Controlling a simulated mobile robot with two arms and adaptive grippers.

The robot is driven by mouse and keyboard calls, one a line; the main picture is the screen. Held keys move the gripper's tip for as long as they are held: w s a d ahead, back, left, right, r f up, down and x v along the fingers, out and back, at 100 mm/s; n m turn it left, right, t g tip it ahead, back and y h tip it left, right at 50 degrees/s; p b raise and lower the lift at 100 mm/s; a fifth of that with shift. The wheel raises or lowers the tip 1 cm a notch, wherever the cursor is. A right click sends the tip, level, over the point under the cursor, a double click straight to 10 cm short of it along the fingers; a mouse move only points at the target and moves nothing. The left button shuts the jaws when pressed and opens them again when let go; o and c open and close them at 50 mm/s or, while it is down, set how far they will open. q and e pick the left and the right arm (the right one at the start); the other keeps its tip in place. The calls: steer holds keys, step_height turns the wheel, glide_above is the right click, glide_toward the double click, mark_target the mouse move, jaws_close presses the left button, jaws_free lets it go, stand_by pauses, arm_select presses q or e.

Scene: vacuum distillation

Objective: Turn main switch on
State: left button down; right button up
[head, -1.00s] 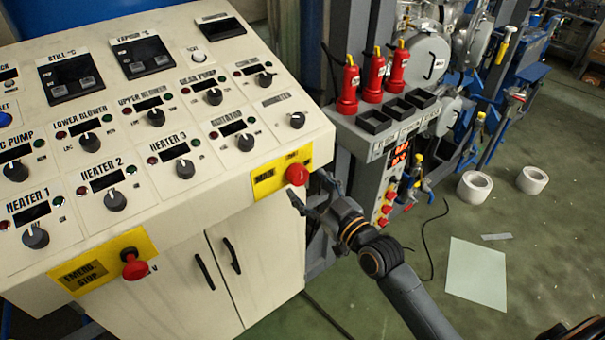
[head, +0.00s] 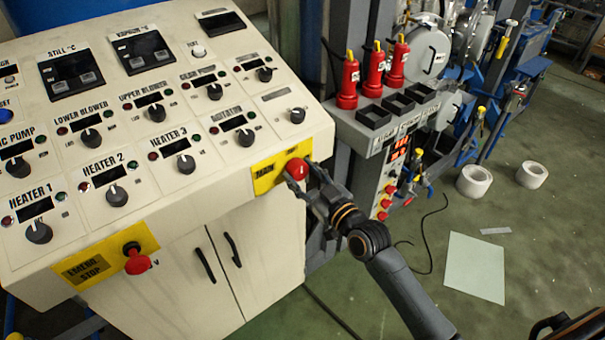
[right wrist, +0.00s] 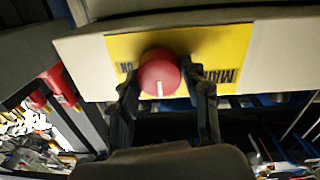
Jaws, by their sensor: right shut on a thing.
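The main switch is a round red knob (head: 297,169) on a yellow plate (head: 264,179) at the right end of the control panel's front edge. In the right wrist view the red knob (right wrist: 159,73) has a white mark pointing to the picture's bottom, and the yellow plate (right wrist: 215,50) carries dark lettering, upside down. My right gripper (head: 300,178) is at the knob in the head view. In the right wrist view its two fingers (right wrist: 163,88) stand on either side of the knob, shut on it. My left gripper is not in view.
A red emergency stop button (head: 138,262) sticks out on the left of the same front edge. Grey knobs cover the sloping panel (head: 225,150). Paper (head: 475,267) and tape rolls (head: 474,181) lie on the floor.

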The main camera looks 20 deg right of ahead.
steer(key=m+p, duration=0.1)
steer(key=m, duration=0.2)
steer(key=shift+r+m+p, duration=0.15)
steer(key=shift+m+p, duration=0.15)
steer(key=shift+m, duration=0.1)
steer(key=m+p, duration=0.1)
steer(key=m, duration=0.3)
steer(key=shift+d, duration=0.1)
steer(key=m, duration=0.2)
steer(key=m+p, duration=0.1)
steer(key=m, duration=0.1)
steer(key=shift+m+g+y, duration=0.3)
steer(key=shift+m, duration=2.6)
steer(key=o, duration=1.2)
steer(key=shift+w, duration=0.1)
steer(key=shift+c, duration=0.2)
